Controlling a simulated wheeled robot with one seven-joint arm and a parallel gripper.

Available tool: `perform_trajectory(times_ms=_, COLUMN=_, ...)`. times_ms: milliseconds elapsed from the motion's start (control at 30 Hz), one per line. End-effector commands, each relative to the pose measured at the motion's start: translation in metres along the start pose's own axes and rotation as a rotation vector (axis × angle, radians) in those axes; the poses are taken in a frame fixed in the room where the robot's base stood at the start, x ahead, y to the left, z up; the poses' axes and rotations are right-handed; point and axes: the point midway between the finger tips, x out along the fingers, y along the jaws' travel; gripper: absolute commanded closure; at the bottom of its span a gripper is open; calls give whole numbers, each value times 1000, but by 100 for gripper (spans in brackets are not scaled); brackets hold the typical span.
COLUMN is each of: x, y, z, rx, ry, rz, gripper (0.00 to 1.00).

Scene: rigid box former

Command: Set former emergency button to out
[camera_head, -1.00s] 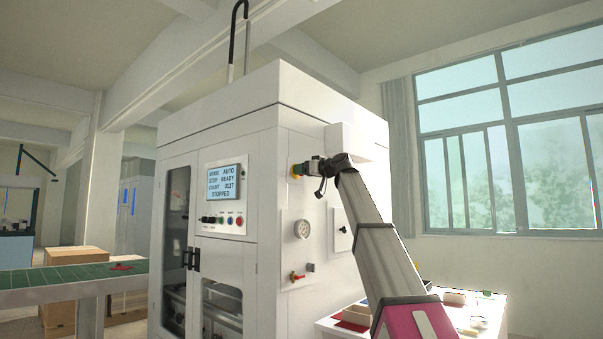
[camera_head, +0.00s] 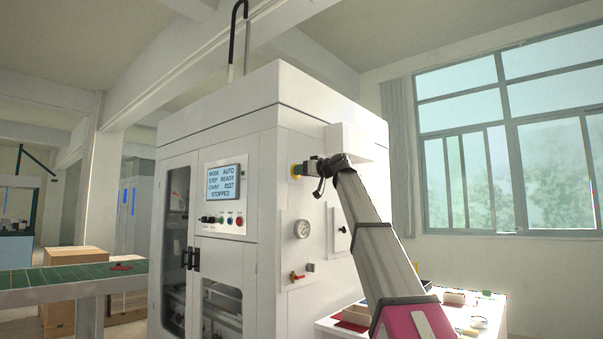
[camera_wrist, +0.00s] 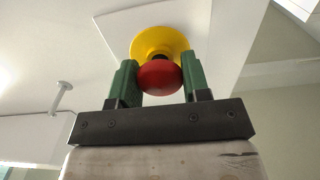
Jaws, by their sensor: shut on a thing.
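The emergency button has a red mushroom head (camera_wrist: 159,78) in front of a yellow collar (camera_wrist: 158,42) in the wrist view. A dark stem shows between head and collar. My gripper (camera_wrist: 160,82) has its green fingers on both sides of the red head and is shut on it. In the head view, the yellow collar (camera_head: 296,170) shows on the side of the white box former (camera_head: 305,258), high near its front corner. My gripper (camera_head: 309,167) reaches it from the right and hides the red head there.
The former's screen (camera_head: 224,181) reads STOPPED. Below the button are a round gauge (camera_head: 302,229) and a red-handled valve (camera_head: 297,276) on the same side panel. A white table (camera_head: 490,312) with small items stands at the lower right.

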Motion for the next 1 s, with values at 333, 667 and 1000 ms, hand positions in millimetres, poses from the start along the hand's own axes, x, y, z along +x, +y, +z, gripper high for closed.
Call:
perform_trajectory(times_ms=333, x=0, y=0, z=0, rx=0, ry=0, rz=0, gripper=31)
perform_trajectory(times_ms=667, x=-16, y=-1, z=1, rx=-1, ry=0, rz=1, gripper=31)
perform_trajectory(times_ms=1000, x=-79, y=-1, z=2, rx=-1, ry=0, rz=2, gripper=31)
